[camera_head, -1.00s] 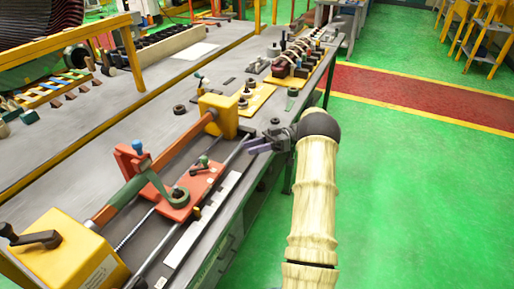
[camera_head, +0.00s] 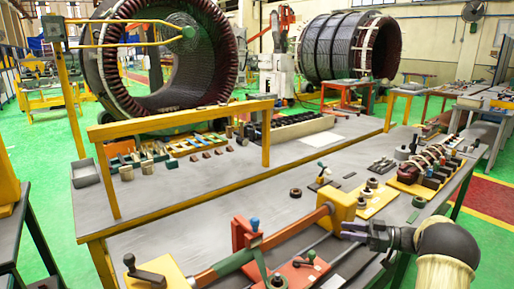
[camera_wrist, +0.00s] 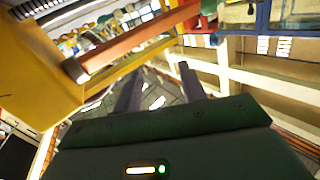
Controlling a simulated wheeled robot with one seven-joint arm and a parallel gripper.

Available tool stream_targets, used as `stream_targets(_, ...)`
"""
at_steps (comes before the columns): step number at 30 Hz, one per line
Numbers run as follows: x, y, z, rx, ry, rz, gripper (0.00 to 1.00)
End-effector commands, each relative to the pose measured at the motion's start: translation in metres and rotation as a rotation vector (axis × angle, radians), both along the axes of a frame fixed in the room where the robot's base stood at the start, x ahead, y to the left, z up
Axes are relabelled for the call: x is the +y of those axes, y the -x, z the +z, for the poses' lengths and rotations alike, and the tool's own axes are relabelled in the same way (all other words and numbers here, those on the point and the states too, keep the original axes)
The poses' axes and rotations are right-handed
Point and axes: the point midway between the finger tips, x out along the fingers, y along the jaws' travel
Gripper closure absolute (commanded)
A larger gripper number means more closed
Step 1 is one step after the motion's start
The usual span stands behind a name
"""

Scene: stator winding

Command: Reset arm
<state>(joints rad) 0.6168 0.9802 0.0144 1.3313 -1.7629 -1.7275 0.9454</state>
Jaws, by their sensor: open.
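My gripper (camera_head: 355,231) is at the lower right in the head view, at the end of my cream-sleeved arm. It is open and empty, pointing left. It is beside the yellow end block (camera_head: 342,210) of the red and yellow bench fixture. In the wrist view the two dark fingers (camera_wrist: 160,88) stand apart with nothing between them. A yellow block (camera_wrist: 45,70) and a reddish bar (camera_wrist: 135,50) show close by at the upper left of the wrist view.
The grey workbench (camera_head: 230,195) carries a red clamp plate (camera_head: 295,272), a yellow tray (camera_head: 378,203) and coil parts (camera_head: 425,165) at the right. A yellow frame (camera_head: 190,118) crosses the bench. Large stator rings (camera_head: 112,75) stand behind. Green floor lies to the right.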

Motion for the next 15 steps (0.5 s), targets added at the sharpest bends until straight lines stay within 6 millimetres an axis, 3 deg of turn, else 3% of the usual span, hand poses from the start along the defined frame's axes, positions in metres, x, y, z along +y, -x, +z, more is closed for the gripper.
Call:
stream_targets(1, 0.014, -0.015, 0.020, -0.033, 0.019, -0.070, 0.59)
stream_targets(7, 0.045, -0.061, 0.066, -0.099, 0.113, -0.396, 0.59)
stream_targets(11, 0.057, -0.073, 0.085, -0.081, 0.189, -0.595, 0.59)
stream_targets(15, 0.064, -0.067, 0.096, -0.007, 0.287, -0.785, 0.59)
